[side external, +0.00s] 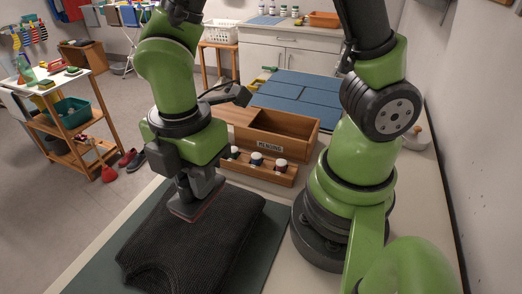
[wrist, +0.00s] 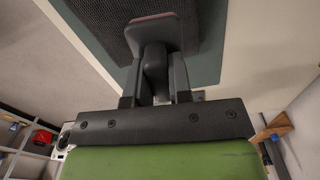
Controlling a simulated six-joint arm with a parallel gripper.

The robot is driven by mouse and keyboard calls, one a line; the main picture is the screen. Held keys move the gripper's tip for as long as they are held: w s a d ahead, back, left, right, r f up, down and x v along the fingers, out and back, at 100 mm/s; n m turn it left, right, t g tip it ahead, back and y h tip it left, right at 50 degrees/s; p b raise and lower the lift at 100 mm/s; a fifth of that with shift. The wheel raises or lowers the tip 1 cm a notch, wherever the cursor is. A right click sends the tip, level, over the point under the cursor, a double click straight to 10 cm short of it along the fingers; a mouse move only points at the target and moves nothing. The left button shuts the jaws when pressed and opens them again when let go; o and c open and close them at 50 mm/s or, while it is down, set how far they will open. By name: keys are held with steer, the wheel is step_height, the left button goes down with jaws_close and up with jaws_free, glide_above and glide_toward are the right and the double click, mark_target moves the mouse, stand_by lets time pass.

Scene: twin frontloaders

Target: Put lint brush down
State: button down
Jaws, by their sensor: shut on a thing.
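My gripper (side external: 186,186) is shut on the handle of a grey lint brush (side external: 199,203). The brush has a wide flat head with a reddish edge. In the wrist view its head (wrist: 153,33) sticks out beyond my gripper (wrist: 155,72), with the handle between the two fingers. The brush head is over a dark knitted sweater (side external: 190,248), which also shows in the wrist view (wrist: 108,14). I cannot tell whether the brush touches the sweater. The sweater lies on a green-grey mat (side external: 273,222).
Behind the sweater stand a wooden rack with several small jars (side external: 256,160) and a wooden box labelled "MENDING" (side external: 268,125). A folded blue board (side external: 300,93) lies farther back. A strip of mat right of the sweater is bare. My base stands on the right.

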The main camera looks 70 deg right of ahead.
steer(key=w+d+m, duration=0.4)
steer(key=d+m, duration=0.1)
steer(key=d, duration=0.3)
steer(key=m, duration=1.2)
glide_toward(278, 128)
steer(key=s+a+r, duration=0.1)
steer(key=a+r, duration=0.3)
steer(key=a, duration=0.2)
steer(key=f, duration=0.7)
steer(key=d+f, duration=0.1)
steer(key=f, duration=0.2)
steer(key=shift+s+f, duration=0.15)
steer(key=shift+s, duration=0.15)
steer(key=shift+f, duration=0.15)
steer(key=c, duration=1)
jaws_free()
steer(key=shift+c, duration=0.2)
